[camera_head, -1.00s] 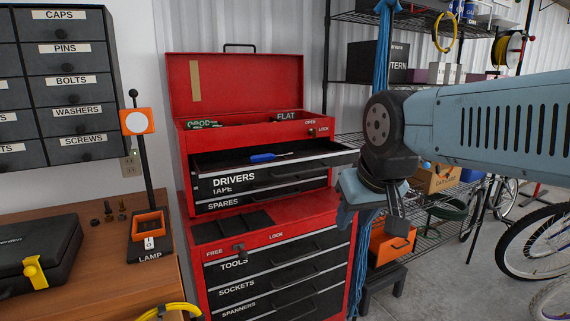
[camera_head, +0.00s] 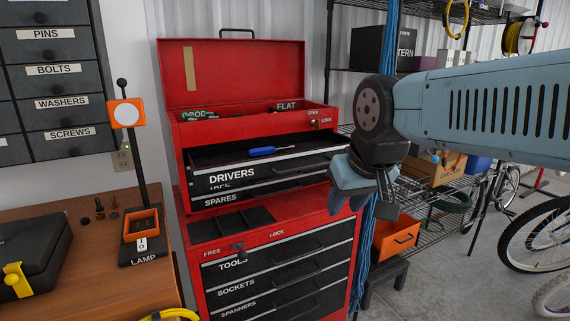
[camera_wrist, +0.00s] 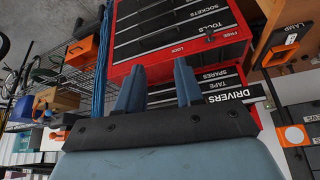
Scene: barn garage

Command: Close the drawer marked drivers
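The drawer marked drivers (camera_head: 232,176) is pulled out of the red upper tool chest (camera_head: 185,200) in the head view. A screwdriver with a blue handle (camera_head: 262,151) lies inside it. Its label also shows upside down in the wrist view (camera_wrist: 231,96). My gripper (camera_head: 362,198) is right of the chest, close to the drawer's right front corner; I cannot tell the exact gap. In the wrist view my gripper's two fingers (camera_wrist: 159,88) stand apart with nothing held between them.
The tape and spares drawers sit below, and a red lower cabinet (camera_head: 190,237) stands underneath. The chest's lid (camera_head: 235,75) is raised. A blue hanging bundle (camera_head: 360,255) and wire shelving are at right. A wooden bench (camera_head: 90,265) with a lamp switch (camera_head: 140,235) is at left.

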